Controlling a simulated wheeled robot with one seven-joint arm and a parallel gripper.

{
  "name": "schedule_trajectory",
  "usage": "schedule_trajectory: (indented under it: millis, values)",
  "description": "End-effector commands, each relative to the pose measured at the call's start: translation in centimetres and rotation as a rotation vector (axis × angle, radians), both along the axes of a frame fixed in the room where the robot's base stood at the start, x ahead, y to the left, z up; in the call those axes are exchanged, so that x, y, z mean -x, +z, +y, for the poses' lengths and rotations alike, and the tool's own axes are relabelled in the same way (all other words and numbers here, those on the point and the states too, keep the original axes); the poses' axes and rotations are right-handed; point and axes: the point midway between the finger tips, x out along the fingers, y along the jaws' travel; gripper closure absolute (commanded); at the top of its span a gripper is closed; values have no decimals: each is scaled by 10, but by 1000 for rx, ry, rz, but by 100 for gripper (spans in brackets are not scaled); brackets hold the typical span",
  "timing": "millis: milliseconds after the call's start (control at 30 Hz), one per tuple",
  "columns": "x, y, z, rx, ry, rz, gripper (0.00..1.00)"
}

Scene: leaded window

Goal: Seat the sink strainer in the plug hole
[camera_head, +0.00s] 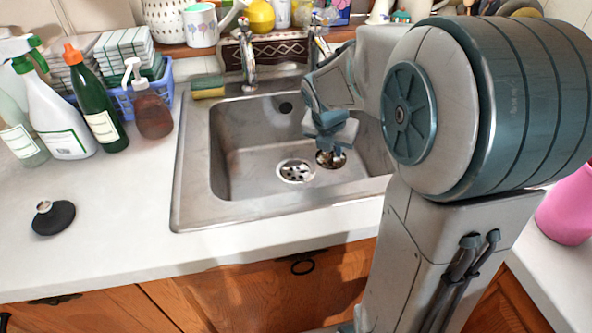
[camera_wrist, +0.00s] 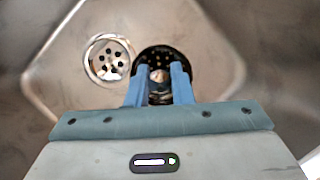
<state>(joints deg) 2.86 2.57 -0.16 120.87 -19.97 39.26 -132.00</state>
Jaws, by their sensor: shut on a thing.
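The sink strainer is a round, dark metal disc with small holes and a central knob. It shows under my gripper in the head view (camera_head: 331,160) and between and beyond the fingers in the wrist view (camera_wrist: 150,54). My gripper (camera_head: 331,143) is shut on its knob; the blue fingers also show in the wrist view (camera_wrist: 160,78). The plug hole (camera_head: 296,171) is a bright ring with a perforated bottom in the sink floor. In the wrist view the plug hole (camera_wrist: 108,57) lies just left of the strainer. I cannot tell how high the strainer is above the floor.
The steel sink's (camera_head: 192,170) walls and rim surround my gripper. A faucet (camera_head: 247,62) stands at the back. A black plug (camera_head: 53,217) lies on the left counter. Spray bottles (camera_head: 62,127) and a soap dispenser (camera_head: 152,112) stand at the left; a sponge (camera_head: 208,87) is behind the sink.

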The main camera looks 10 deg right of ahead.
Motion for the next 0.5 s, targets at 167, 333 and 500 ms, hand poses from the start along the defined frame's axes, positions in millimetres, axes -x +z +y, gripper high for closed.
schedule_trajectory:
  millis: [167, 333, 500]
  values:
    - [-30, -29, 27, 0, 5, 5, 100]
    - [-58, -50, 52, 0, 2, 4, 100]
    - [-75, -61, 66, 0, 1, 2, 100]
